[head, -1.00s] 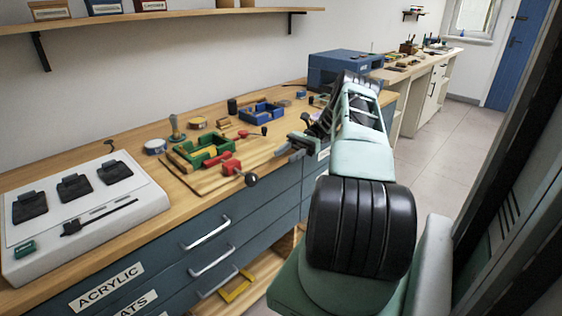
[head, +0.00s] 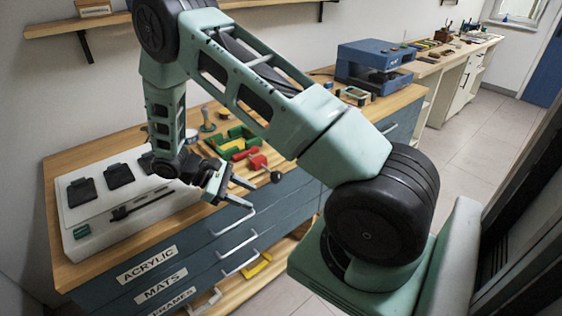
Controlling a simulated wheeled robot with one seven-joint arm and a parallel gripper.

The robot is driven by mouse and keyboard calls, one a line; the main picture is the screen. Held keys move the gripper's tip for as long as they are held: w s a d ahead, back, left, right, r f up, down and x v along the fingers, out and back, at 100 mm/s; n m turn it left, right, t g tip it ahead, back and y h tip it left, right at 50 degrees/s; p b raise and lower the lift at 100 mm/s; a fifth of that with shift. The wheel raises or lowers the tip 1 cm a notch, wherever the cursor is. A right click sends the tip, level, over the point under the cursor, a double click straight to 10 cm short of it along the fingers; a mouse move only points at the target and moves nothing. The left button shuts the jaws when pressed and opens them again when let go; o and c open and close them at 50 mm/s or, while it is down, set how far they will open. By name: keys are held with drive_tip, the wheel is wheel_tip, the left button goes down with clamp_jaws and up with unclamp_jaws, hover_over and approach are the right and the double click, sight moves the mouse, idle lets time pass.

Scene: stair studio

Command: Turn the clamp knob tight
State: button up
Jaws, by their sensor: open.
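A red clamp (head: 257,163) lies at the front edge of the wooden bench top, beside a green frame (head: 234,137). Its dark round knob (head: 277,177) sticks out toward the front edge. My gripper (head: 250,196) hangs in front of the bench edge, above the upper drawer handle. It is open and empty, with its two fingers pointing right. It is left of the knob and a little lower in the picture, apart from it. My arm hides the bench behind and right of the clamp.
A white board with black pads (head: 120,212) stands on the bench at left, close to my wrist. Drawers with handles (head: 240,254) form the bench front. A blue machine (head: 372,62) stands at the back right. A shelf (head: 75,27) hangs on the wall above.

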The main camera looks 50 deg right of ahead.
sight(282, 175)
drive_tip(key=w+r+n+t+h+p, duration=0.3)
drive_tip(key=n+t+h, duration=0.3)
drive_tip(key=n, duration=0.4)
drive_tip(key=b+x, duration=0.5)
drive_tip(key=x, duration=1.2)
drive_tip(key=shift+d, duration=0.45)
drive_tip(key=shift+c, duration=0.3)
drive_tip(key=shift+f, duration=0.1)
drive_tip(key=c, duration=0.7)
